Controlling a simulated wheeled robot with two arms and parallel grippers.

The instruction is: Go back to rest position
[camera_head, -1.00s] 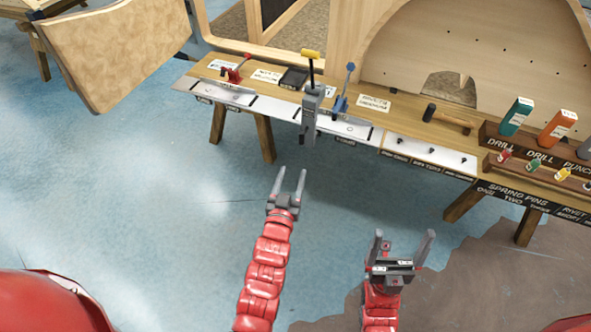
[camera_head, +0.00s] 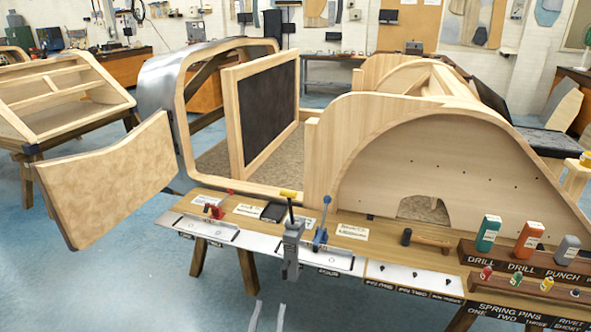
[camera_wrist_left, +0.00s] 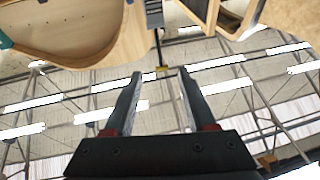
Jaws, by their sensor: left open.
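My left gripper (camera_head: 267,318) shows only its two fingertips at the bottom edge of the head view. They stand apart below the front of the bench. In the left wrist view the left gripper (camera_wrist_left: 158,80) is open, with nothing between its fingers. Behind them that view shows ceiling lights and beams, with wooden panels at the top. My right gripper is outside the head view.
A wooden bench (camera_head: 225,215) carries red, yellow-handled and blue (camera_head: 321,236) clamps, a hammer (camera_head: 425,240) and a bottle rack (camera_head: 520,262). A large wooden bodyframe (camera_head: 420,150) stands behind it. A curved panel (camera_head: 105,180) is at left. Blue floor (camera_head: 130,285) is clear at lower left.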

